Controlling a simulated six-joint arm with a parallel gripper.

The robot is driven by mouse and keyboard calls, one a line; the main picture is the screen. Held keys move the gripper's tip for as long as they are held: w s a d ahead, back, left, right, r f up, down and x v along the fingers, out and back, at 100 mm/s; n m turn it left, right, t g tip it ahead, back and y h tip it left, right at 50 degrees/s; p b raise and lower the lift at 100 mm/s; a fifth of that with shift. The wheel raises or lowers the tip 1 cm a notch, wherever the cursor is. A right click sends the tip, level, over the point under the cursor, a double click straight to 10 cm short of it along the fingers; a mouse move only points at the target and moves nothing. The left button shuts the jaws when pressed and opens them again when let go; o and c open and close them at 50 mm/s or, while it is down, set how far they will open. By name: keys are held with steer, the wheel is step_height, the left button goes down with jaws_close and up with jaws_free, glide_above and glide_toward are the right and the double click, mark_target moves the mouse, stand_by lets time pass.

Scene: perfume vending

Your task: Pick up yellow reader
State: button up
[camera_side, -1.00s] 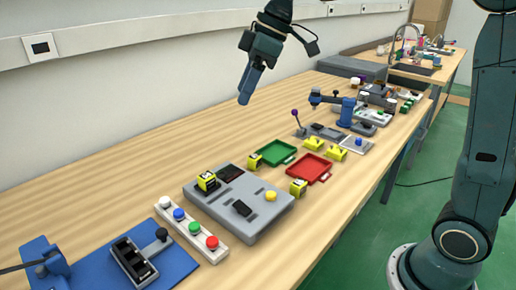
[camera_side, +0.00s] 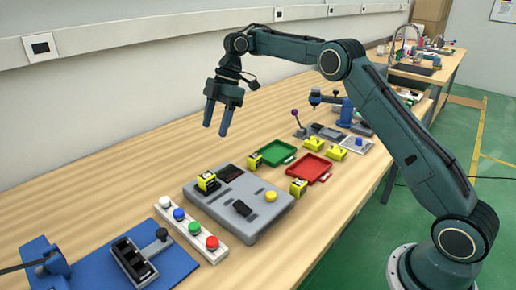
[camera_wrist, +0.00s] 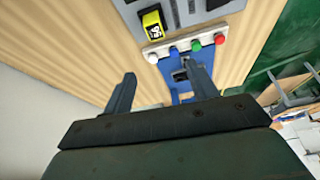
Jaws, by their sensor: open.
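A small yellow-and-black block (camera_side: 207,182), which looks like the yellow reader, sits upright on the left part of a grey panel (camera_side: 262,222). In the wrist view the yellow block (camera_wrist: 152,24) is at the top, beyond my fingertips. Similar yellow-and-black blocks stand beside the green tray (camera_side: 255,160) and near the red tray (camera_side: 298,187). My gripper (camera_side: 215,129) is open and empty, fingers pointing down, well above the table and behind the panel. In the wrist view my gripper (camera_wrist: 161,73) has its fingers wide apart with nothing between them.
A strip of coloured buttons (camera_side: 190,230) lies in front of the panel, with a blue base and black fixture (camera_side: 133,262) nearer. A green tray (camera_side: 275,154) and a red tray (camera_side: 309,168) lie beyond it. Bare wood is free along the wall side.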

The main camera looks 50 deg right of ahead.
mark_target(206, 175)
steer(key=shift+w+d+f+n, duration=0.15)
steer(key=shift+f+n, duration=0.05)
steer(key=shift+f, duration=0.35)
steer(key=shift+w+d+f+n, duration=0.15)
steer(key=shift+f+n, duration=0.05)
steer(key=shift+f, duration=0.3)
steer(key=shift+w+d+f+n, duration=0.15)
steer(key=shift+f+n, duration=0.05)
steer(key=shift+f, duration=0.35)
steer(key=shift+a+f, duration=0.2)
steer(key=shift+a, duration=0.05)
steer(key=shift+x, duration=4)
steer(key=shift+s+d+f, duration=0.1)
steer(key=shift+x, duration=2.55)
